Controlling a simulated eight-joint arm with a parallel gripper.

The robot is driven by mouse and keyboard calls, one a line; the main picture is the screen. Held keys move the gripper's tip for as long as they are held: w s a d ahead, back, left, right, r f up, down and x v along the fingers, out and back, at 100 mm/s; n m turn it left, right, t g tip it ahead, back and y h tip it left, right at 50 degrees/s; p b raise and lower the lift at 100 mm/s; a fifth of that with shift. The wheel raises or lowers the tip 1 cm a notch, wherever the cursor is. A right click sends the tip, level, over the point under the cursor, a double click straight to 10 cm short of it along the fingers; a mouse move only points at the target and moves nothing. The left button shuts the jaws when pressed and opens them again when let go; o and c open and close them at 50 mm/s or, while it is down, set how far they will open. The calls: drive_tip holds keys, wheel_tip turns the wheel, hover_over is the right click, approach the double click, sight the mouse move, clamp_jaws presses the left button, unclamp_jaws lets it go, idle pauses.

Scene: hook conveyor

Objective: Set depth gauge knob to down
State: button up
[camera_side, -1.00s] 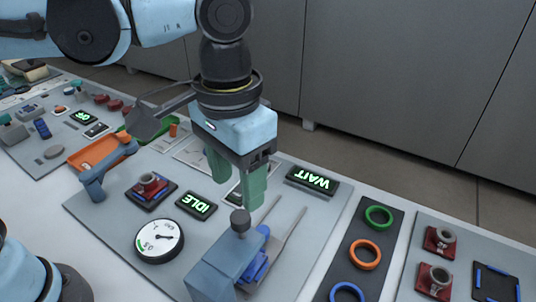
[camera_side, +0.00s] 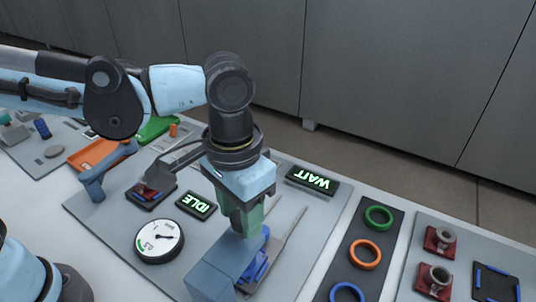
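A round white depth gauge (camera_side: 160,240) with a black rim and a green arc lies on the grey panel. To its right is a blue-grey block (camera_side: 222,268) with a blue slide part (camera_side: 256,266) at its right side. The dark grey knob on top of the block is hidden now behind my gripper's fingers. My gripper (camera_side: 243,230) points down with its green fingers at the top of the block, where the knob is. The fingers overlap in this view, so I cannot tell whether they are shut on the knob.
An IDLE display (camera_side: 196,206) and a WAIT display (camera_side: 312,181) lie on the panel. An orange tray (camera_side: 92,155) is behind at left. A dark strip with green, orange (camera_side: 365,254) and blue rings is at right, beside red fixtures (camera_side: 433,281).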

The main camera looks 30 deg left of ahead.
clamp_jaws()
drive_tip(key=shift+f, duration=1.15)
drive_tip(key=shift+o, duration=1.6)
unclamp_jaws()
drive_tip(key=shift+r, duration=0.15)
wheel_tip(320, 180, up, 12)
